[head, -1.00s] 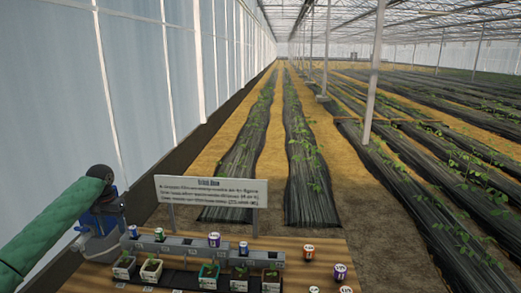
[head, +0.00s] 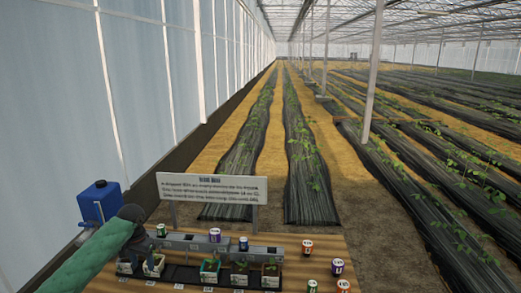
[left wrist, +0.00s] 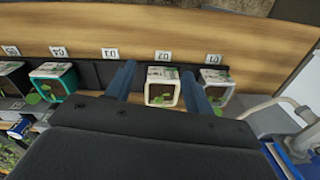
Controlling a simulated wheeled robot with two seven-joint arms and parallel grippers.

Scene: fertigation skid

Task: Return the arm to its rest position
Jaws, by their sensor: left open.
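My left arm, in a green sleeve, comes in from the lower left of the head view. My left gripper (head: 140,246) points down over the left end of the row of potted seedlings, partly hidden by its own wrist. In the left wrist view its two blue fingers (left wrist: 158,82) are apart and open. A white pot with a seedling (left wrist: 161,94) shows between them; no contact is visible. Another pot (left wrist: 219,88) lies just right of the fingers, and a teal pot (left wrist: 55,85) is further left. My right gripper is not in view.
A wooden bench (head: 315,250) carries the dark pot tray, a grey rail (head: 190,243) with several cans, and loose cans (head: 338,267) at right. A sign (head: 212,189) stands behind. A blue tank (head: 99,202) is at left. The space above the bench's right side is clear.

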